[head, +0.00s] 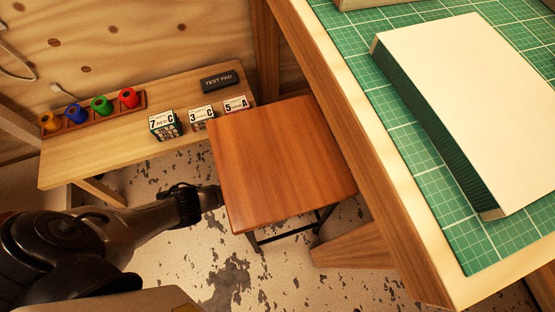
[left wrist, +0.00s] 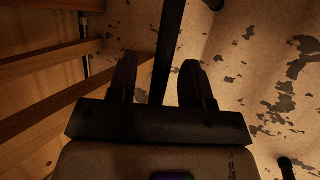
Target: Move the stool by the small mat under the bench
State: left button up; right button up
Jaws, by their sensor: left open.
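The stool (head: 280,165) has a square reddish-brown wooden seat and dark legs, partly hidden under the seat. It stands on the floor between the low side table and the workbench, its right corner close to the workbench's wooden leg. My left gripper (head: 212,197) is at the seat's left side, below seat height. In the left wrist view my left gripper (left wrist: 159,75) is open, with a dark bar (left wrist: 170,40), apparently a stool leg, running between its fingers. Contact cannot be told. The bench (head: 405,215) bears a green cutting mat (head: 400,115). My right gripper is not in view.
The low table (head: 75,160) at the back left holds a dark test pad (head: 219,82), several coloured spools (head: 102,104) in a rack, and small numbered boxes (head: 164,125). A slanted wooden brace (head: 350,247) stands under the bench. Speckled floor (head: 240,270) in front is clear.

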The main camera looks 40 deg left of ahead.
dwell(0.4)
pick_arm(q)
grip_shut()
jog(key=shift+f, duration=0.1)
dwell(1.2)
